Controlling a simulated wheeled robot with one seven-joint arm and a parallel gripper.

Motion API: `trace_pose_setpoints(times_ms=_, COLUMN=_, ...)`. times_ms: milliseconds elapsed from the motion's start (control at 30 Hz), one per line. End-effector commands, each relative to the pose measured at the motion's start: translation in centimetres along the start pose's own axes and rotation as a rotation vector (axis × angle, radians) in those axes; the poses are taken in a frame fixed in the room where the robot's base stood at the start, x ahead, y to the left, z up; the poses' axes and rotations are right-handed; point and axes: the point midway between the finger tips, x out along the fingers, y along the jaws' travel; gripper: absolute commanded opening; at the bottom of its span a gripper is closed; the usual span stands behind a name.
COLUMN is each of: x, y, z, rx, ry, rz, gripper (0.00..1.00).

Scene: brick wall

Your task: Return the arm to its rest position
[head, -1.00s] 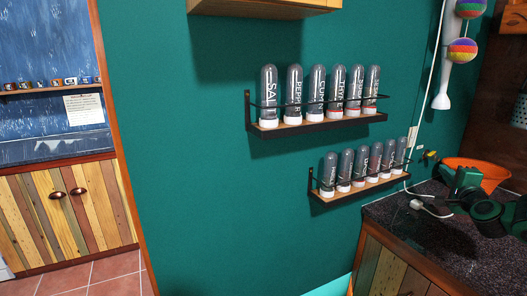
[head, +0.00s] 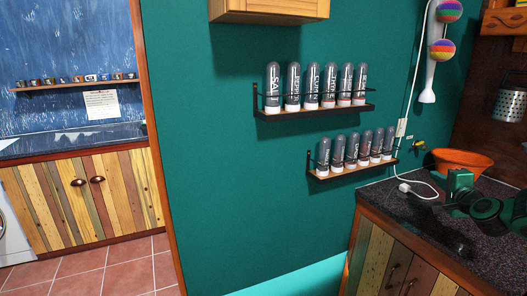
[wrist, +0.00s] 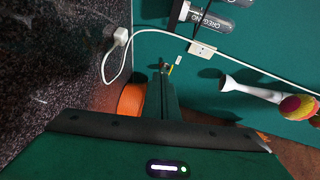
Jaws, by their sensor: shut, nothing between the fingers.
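My gripper (wrist: 163,88) shows in the wrist view with its dark fingers together and nothing between them. In the head view, my green and black arm end (head: 460,184) is at the right, over the dark speckled countertop (head: 400,203). An orange bowl (head: 462,159) is just behind it in the head view. The bowl also shows beside the fingers in the wrist view (wrist: 130,100); contact cannot be told. The rest of my arm is mostly outside the head view.
Two wall shelves (head: 315,111) hold labelled spice jars. A white plug and cable (head: 405,188) lie on the counter. A white stick with coloured balls (head: 430,70) hangs on the wall, and a metal grater (head: 510,104) hangs at right. Tiled floor (head: 90,272) is clear at left.

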Motion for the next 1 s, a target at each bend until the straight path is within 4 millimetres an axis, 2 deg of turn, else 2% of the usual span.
trace_pose_setpoints(times_ms=267, x=-2.0, y=2.2, z=4.7, rx=-0.237, ry=-0.139, rz=0.173, gripper=0.0)
trace_pose_setpoints(times_ms=367, x=-3.5, y=3.5, z=6.7, rx=-0.348, ry=-0.206, rz=0.259, gripper=0.0)
trace_pose_setpoints(times_ms=467, x=-6.0, y=4.9, z=8.6, rx=-0.485, ry=-0.286, rz=0.369, gripper=0.0)
trace_pose_setpoints(times_ms=533, x=-8.5, y=6.0, z=9.6, rx=-0.59, ry=-0.35, rz=0.462, gripper=0.0)
trace_pose_setpoints(times_ms=667, x=-14.2, y=7.8, z=10.4, rx=-0.754, ry=-0.462, rz=0.637, gripper=0.0)
trace_pose_setpoints(times_ms=800, x=-21.2, y=8.9, z=10.5, rx=-0.873, ry=-0.582, rz=0.811, gripper=0.0)
trace_pose_setpoints(times_ms=1000, x=-32.0, y=9.8, z=10.4, rx=-0.935, ry=-0.771, rz=1.021, gripper=0.0)
